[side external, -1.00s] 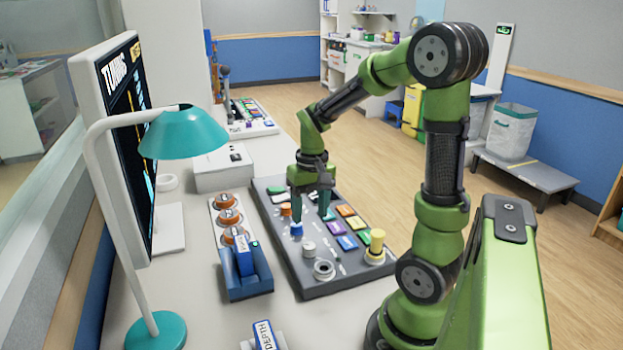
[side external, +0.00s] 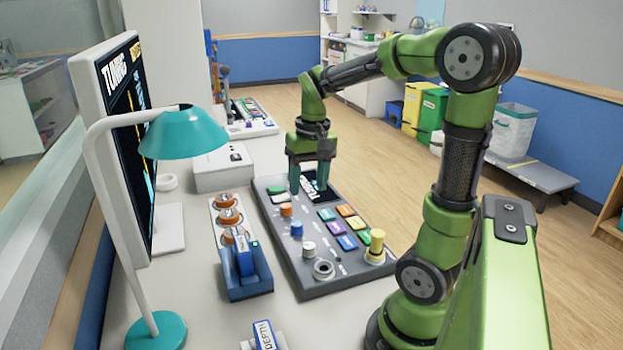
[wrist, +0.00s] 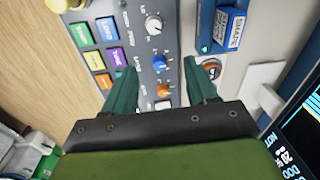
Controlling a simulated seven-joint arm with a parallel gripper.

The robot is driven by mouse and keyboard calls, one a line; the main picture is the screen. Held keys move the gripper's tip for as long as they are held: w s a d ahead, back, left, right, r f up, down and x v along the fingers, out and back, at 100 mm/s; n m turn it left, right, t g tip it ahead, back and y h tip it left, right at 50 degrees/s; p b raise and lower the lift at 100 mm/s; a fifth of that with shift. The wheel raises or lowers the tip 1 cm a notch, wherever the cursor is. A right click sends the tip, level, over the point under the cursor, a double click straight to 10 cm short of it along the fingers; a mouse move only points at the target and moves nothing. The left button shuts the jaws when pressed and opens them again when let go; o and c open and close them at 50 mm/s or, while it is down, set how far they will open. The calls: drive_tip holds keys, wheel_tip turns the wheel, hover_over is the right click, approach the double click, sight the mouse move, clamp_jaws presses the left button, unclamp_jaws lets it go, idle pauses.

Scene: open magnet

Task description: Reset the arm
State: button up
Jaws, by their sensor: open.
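My gripper (side external: 310,180) is open and empty. In the side view it hangs with its fingers pointing down above the far end of the grey control panel (side external: 325,283). Its fingertips look clear of the panel's buttons. In the wrist view the two teal fingers of my gripper (wrist: 160,80) are spread apart. The blue knob (wrist: 160,63) and the orange knob (wrist: 163,91) of the panel show in the gap between them, below and not held. The rest of my green arm is bent upward to the right of the panel.
A teal lamp (side external: 183,135) and a monitor (side external: 120,140) stand on the left. A blue lever unit (side external: 243,270) and several orange round buttons (side external: 229,215) lie left of the panel. A second console (side external: 250,118) is farther back. Space above the panel is free.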

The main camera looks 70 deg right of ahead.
drive_tip(key=s+a+r+n+t+y, duration=0.1)
drive_tip(key=a+r+n+t, duration=0.1)
drive_tip(key=a, duration=0.6)
drive_tip(key=s+a+r+n+t, duration=0.1)
drive_tip(key=a+t, duration=0.3)
drive_tip(key=a, duration=0.5)
drive_tip(key=shift+s+a+r+n+y, duration=0.35)
drive_tip(key=shift+s+n, duration=0.25)
drive_tip(key=shift+s, duration=0.2)
